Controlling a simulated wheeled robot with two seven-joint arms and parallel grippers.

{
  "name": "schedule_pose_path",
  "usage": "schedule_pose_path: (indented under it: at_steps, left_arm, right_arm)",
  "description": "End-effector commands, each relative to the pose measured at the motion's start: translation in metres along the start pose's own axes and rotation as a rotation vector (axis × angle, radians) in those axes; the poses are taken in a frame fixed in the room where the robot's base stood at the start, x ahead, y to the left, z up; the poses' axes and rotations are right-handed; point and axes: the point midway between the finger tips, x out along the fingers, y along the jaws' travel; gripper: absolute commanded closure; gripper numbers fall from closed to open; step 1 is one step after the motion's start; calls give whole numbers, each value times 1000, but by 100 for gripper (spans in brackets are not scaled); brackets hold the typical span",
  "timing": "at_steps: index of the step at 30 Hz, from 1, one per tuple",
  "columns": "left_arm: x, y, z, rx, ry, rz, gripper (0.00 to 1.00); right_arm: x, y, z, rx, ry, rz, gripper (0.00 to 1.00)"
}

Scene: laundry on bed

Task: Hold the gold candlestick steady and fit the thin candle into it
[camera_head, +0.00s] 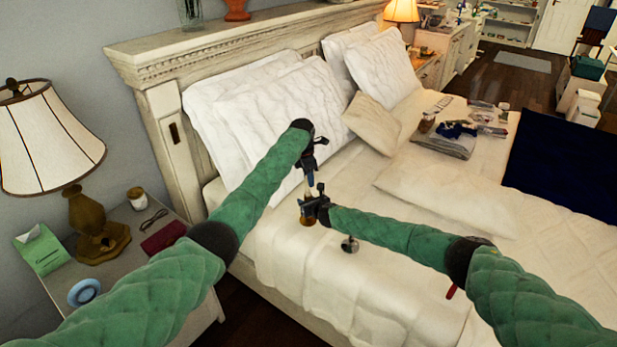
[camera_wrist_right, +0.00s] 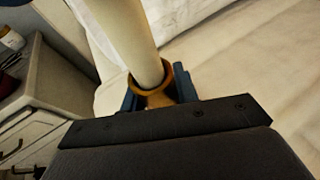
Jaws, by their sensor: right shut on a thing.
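The gold candlestick (camera_wrist_right: 178,82) is between the fingers of my right gripper (camera_wrist_right: 160,98), which is shut on it just below its cup. In the head view my right gripper (camera_head: 315,208) holds it at the near side of the bed. The pale thin candle (camera_wrist_right: 135,35) stands slightly tilted, its lower end within the candlestick's rim; how deep it sits is hidden. In the head view the candle (camera_head: 309,187) shows between the two grippers. My left gripper (camera_head: 311,168) is at the candle's upper part; its fingers are too small to tell open from shut.
A small metallic thing (camera_head: 350,244) lies on the bed (camera_head: 290,262) in front of my right forearm. White pillows (camera_head: 270,115) are behind my grippers. A nightstand (camera_head: 195,285) with a lamp (camera_head: 80,200) stands at the left. Folded cloth with small items (camera_head: 445,143) lies farther right.

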Motion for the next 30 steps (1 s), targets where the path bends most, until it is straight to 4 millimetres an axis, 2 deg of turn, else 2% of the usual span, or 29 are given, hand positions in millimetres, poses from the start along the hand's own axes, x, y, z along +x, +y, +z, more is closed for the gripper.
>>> schedule_pose_path:
  at_steps: [5,8,21,25,30]
  left_arm:
    - [-8,0,1,1,-2,2,62]
    - [-21,0,1,1,-2,1,62]
    - [-101,0,1,0,-1,1,62]
    - [-114,0,1,0,-1,1,62]
    - [-122,0,0,0,0,0,62]
  right_arm:
    - [0,0,1,0,0,0,98]
    - [0,0,1,0,0,0,98]
    - [0,0,0,0,0,0,98]
    - [0,0,0,0,0,0,98]
    - [0,0,0,0,0,0,98]
